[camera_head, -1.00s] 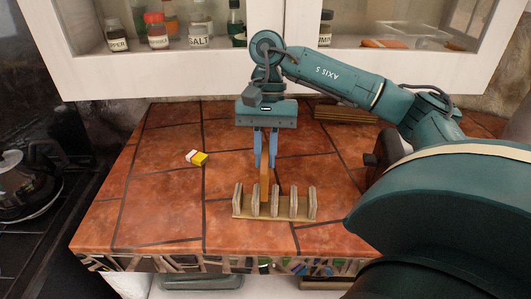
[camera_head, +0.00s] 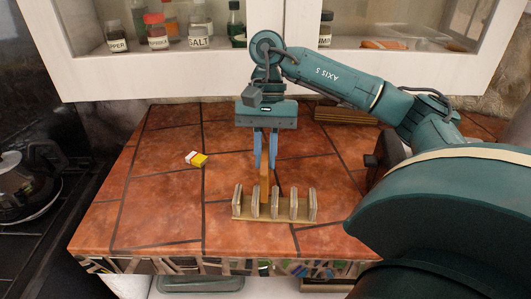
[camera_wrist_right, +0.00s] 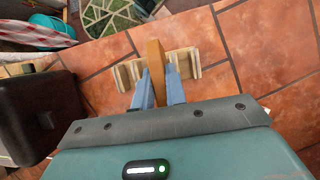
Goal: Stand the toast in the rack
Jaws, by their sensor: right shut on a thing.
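The wooden rack (camera_head: 294,204) stands near the counter's front edge, with several upright dividers on a flat base. The slice of toast (camera_head: 264,176) is brown and upright, seen edge-on. My right gripper (camera_head: 265,163) points down above the rack and is shut on the toast. The toast's lower part is at the rack, in line with a gap left of the middle; the dividers partly hide its lower edge. In the right wrist view the toast (camera_wrist_right: 156,62) sits between the blue fingers, over the rack (camera_wrist_right: 191,62). My left gripper is not in view.
A dark appliance (camera_head: 388,150) stands at the right, partly behind my arm. A wooden slatted item (camera_head: 345,114) lies at the back. A kettle (camera_head: 32,180) is far left.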

